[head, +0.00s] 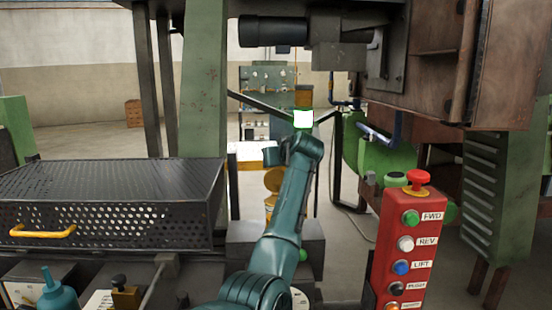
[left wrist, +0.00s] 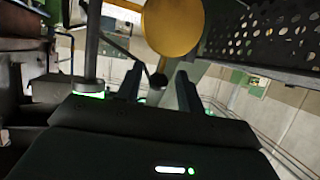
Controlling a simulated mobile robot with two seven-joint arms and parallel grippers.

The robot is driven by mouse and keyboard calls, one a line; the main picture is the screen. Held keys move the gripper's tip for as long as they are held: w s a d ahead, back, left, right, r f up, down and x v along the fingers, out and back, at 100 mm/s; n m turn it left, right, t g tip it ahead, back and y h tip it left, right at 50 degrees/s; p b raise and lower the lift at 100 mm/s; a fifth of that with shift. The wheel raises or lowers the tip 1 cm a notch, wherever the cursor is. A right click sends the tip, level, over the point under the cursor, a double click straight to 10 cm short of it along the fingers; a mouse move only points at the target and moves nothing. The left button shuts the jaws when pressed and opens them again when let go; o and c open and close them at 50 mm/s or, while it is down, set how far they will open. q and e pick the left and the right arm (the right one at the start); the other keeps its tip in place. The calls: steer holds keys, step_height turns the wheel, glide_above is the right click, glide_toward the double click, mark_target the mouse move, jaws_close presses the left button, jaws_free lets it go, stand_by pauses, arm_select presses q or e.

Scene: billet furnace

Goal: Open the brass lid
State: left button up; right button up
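The brass lid (head: 274,180) is a round yellow disc, partly hidden behind my teal left arm in the head view. A yellow body shows below it. In the left wrist view, a round brass disc (left wrist: 172,25) fills the top middle, ahead of the fingers and apart from them. My left gripper (left wrist: 158,90) is open, with its two dark fingers spread and no lid between them. In the head view, the fingers cannot be made out. My right gripper is in neither view.
A perforated dark box (head: 110,200) with a yellow handle stands at left. A red button box (head: 404,245) stands at right. A green post (head: 203,80) rises behind the box, and heavy rusty machinery (head: 430,50) hangs at upper right. Open floor shows behind.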

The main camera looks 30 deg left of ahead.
arm_select(q)
steer(key=shift+a+r, duration=0.15)
steer(key=b+v, duration=0.3)
steer(key=v, duration=1)
steer(key=shift+s+b, duration=0.1)
steer(key=shift+b, duration=0.25)
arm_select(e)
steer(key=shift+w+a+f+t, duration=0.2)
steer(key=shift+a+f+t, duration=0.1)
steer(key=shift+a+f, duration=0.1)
